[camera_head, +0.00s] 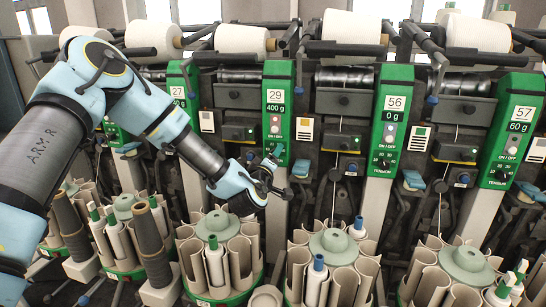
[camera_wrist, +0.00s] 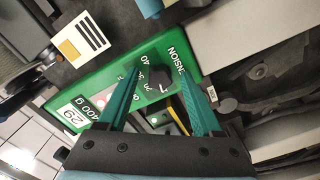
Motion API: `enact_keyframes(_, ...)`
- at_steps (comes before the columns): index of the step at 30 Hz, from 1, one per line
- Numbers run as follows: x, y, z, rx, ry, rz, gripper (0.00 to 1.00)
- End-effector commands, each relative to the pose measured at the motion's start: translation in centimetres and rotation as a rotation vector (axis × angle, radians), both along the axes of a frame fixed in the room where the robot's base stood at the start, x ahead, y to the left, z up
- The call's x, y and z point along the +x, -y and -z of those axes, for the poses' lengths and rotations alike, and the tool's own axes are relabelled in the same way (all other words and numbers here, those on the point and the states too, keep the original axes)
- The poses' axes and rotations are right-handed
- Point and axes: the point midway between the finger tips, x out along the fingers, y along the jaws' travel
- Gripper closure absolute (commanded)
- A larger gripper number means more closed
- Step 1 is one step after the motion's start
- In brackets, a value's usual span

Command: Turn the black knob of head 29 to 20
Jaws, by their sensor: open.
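In the head view my gripper (camera_head: 275,160) is at the lower part of the head 29 panel (camera_head: 276,88) and hides the knob there.
Neighbouring green panels, 56 (camera_head: 391,108) and 57 (camera_head: 512,125), stand to the right, with 27 (camera_head: 179,92) to the left. White yarn cones (camera_head: 241,38) sit above. Bobbin holders (camera_head: 217,285) with beige tubes stand below my gripper. Levers and blue-tipped handles jut between the heads.

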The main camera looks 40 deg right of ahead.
Motion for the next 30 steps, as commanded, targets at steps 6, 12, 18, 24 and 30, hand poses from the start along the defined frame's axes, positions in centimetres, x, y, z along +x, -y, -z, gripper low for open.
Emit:
enact_keyframes(6,0.0,-0.03,-0.01,0.0,0.0,0.0,0.52)
enact_keyframes(12,0.0,-0.03,-0.01,0.0,0.0,0.0,0.75)
enact_keyframes(18,0.0,-0.04,0.0,0.0,0.0,0.0,0.97)
enact_keyframes(24,0.0,-0.05,0.01,0.0,0.0,0.0,1.0)
enact_keyframes(30,-0.04,-0.02,0.08,0.008,0.015,0.001,1.0)
